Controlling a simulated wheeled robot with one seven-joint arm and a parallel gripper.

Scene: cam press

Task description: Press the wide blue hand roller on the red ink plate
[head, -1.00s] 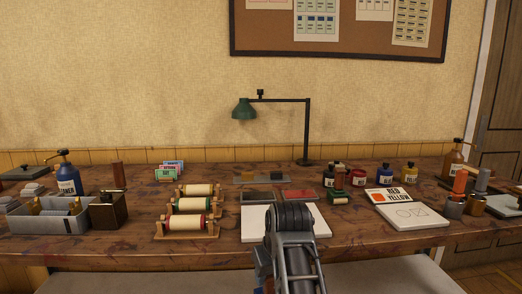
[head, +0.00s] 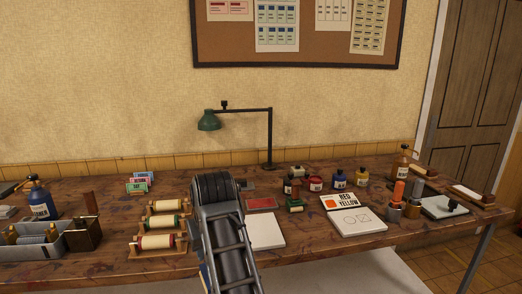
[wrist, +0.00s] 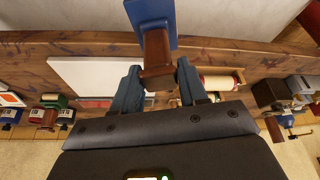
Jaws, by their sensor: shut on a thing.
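My gripper (wrist: 157,82) is shut on the brown handle (wrist: 157,50) of the blue hand roller (wrist: 150,11). The roller's blue body sticks out past the fingers at the top of the wrist view, partly cut off by the frame. In the head view my arm hides the gripper and nearly all of the roller. The red ink plate (head: 262,204) lies flat on the bench, right of my arm and behind the white pad (head: 264,232). The roller is apart from the plate, toward the bench's front edge.
A rack of paper rolls (head: 158,242) stands left of my arm. A small green roller (head: 294,205) and several ink bottles (head: 316,184) stand right of the plate. A card reading RED YELLOW (head: 345,201) lies further right. A green lamp (head: 209,120) rises behind.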

